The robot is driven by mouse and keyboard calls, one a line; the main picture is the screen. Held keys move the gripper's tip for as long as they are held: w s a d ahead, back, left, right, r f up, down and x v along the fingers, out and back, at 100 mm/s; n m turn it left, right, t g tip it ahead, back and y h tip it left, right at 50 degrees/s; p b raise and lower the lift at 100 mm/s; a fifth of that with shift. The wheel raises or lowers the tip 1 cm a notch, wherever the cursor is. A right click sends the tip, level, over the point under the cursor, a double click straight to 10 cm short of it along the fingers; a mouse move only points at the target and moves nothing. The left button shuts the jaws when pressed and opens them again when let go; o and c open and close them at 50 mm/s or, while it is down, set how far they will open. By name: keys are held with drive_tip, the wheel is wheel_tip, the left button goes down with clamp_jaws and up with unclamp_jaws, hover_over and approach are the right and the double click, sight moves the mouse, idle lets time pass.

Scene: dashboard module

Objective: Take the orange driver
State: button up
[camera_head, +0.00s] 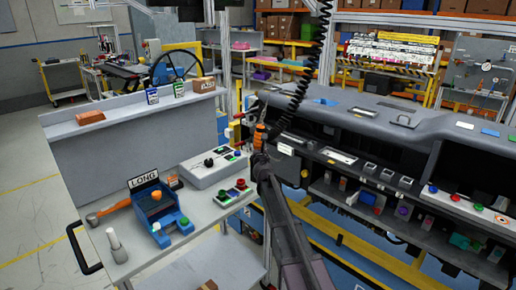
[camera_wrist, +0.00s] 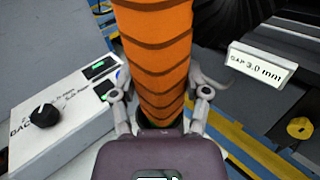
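The orange driver (camera_head: 259,137) hangs upright at the end of a black coiled cable, in the middle of the head view. In the wrist view its orange body with dark bands (camera_wrist: 158,60) fills the top centre. My gripper (camera_wrist: 160,88) has one finger on each side of the driver, close against its edges. I cannot tell whether the pads press on it or leave a small gap.
A grey control box with a black knob (camera_head: 211,165) stands close to the left. A blue fixture (camera_head: 157,212) and an orange-handled tool (camera_head: 108,211) lie on the bench. The dashboard module (camera_head: 385,125) is at right, with a "GAP 3.0 mm" label (camera_wrist: 262,65) nearby.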

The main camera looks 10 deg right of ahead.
sight(261, 125)
clamp_jaws()
drive_tip(key=shift+r, duration=0.2)
drive_tip(key=r+p, duration=0.7)
drive_tip(key=p, duration=0.1)
drive_tip(key=d+r+p, duration=0.1)
drive_tip(key=r+p, duration=0.3)
drive_tip(key=shift+s+r, duration=0.25)
drive_tip(key=shift+r, duration=0.1)
drive_tip(key=s, duration=1.4)
drive_tip(key=shift+a, duration=0.45)
drive_tip(key=shift+f, duration=0.1)
